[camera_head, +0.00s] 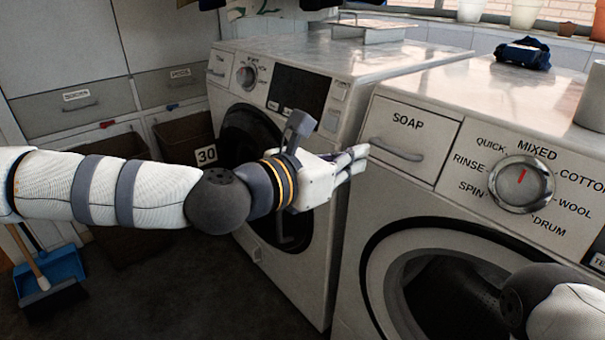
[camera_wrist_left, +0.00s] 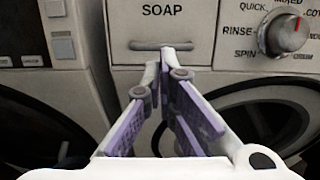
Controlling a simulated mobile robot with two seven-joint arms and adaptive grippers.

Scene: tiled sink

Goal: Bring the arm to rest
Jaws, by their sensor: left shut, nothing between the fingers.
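My left arm (camera_head: 140,195) reaches in from the left in the head view, across the front of the far washing machine. My left gripper (camera_head: 358,158) is shut and empty, its fingertips just in front of the soap drawer (camera_head: 408,130) of the near machine. The drawer looks shut. Part of my right arm (camera_head: 560,305) shows at the bottom right; its gripper is out of view.
The near washing machine has a dial (camera_head: 521,184) and a round door (camera_head: 440,290). The far washing machine (camera_head: 285,150) stands close behind my left gripper. A blue dustpan (camera_head: 62,268) and a broom (camera_head: 45,300) are on the floor at left. Dark floor is free below the arm.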

